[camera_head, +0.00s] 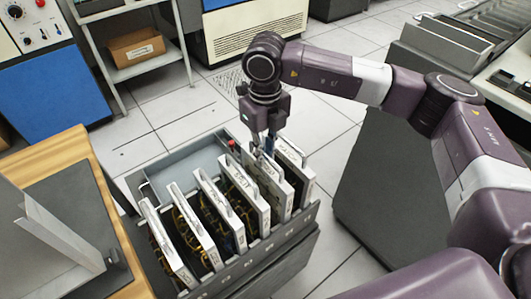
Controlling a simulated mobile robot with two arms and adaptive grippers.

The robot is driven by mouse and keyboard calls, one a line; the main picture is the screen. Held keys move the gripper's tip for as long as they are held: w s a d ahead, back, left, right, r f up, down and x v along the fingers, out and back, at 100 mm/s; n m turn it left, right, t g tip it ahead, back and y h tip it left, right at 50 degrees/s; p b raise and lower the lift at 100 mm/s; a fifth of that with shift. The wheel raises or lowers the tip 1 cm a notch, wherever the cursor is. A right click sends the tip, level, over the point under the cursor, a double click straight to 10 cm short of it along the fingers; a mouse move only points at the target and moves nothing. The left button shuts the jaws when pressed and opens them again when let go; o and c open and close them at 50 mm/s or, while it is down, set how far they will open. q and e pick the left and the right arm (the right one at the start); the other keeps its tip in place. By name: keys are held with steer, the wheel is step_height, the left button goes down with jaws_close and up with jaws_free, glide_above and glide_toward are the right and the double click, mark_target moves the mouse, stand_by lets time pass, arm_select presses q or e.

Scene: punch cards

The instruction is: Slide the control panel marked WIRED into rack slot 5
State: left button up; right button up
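A grey rack (277,246) stands at the lower middle with several pale control panels standing upright in a row, dark boards and yellow wires behind their faces. Marks on the panel faces are too small to read, so I cannot tell which is WIRED. The slot marks along the rack's front edge are also unreadable. My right gripper (262,148) points down over the right part of the row, its fingertips at the top of the second panel from the right (279,192). Whether the fingers are closed on that panel is not clear. My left gripper is out of view.
A wooden-edged table (68,149) with a grey angled metal piece (62,240) stands left of the rack. A shelf with a cardboard box (136,46) and blue cabinets are behind. A dark cabinet (372,190) stands right of the rack. Tiled floor lies between.

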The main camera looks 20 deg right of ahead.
steer(key=o, duration=0.4)
steer(key=shift+s, duration=0.1)
steer(key=shift+f, duration=0.15)
step_height(320, 180, up, 8)
steer(key=shift+r, duration=0.15)
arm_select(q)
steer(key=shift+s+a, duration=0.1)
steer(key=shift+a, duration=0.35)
arm_select(e)
step_height(320, 180, down, 8)
steer(key=shift+f, duration=0.1)
steer(key=shift+r+p, duration=0.6)
steer(key=shift+r, duration=0.05)
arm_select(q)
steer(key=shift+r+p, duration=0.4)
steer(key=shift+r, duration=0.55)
arm_select(e)
steer(key=shift+r, duration=0.6)
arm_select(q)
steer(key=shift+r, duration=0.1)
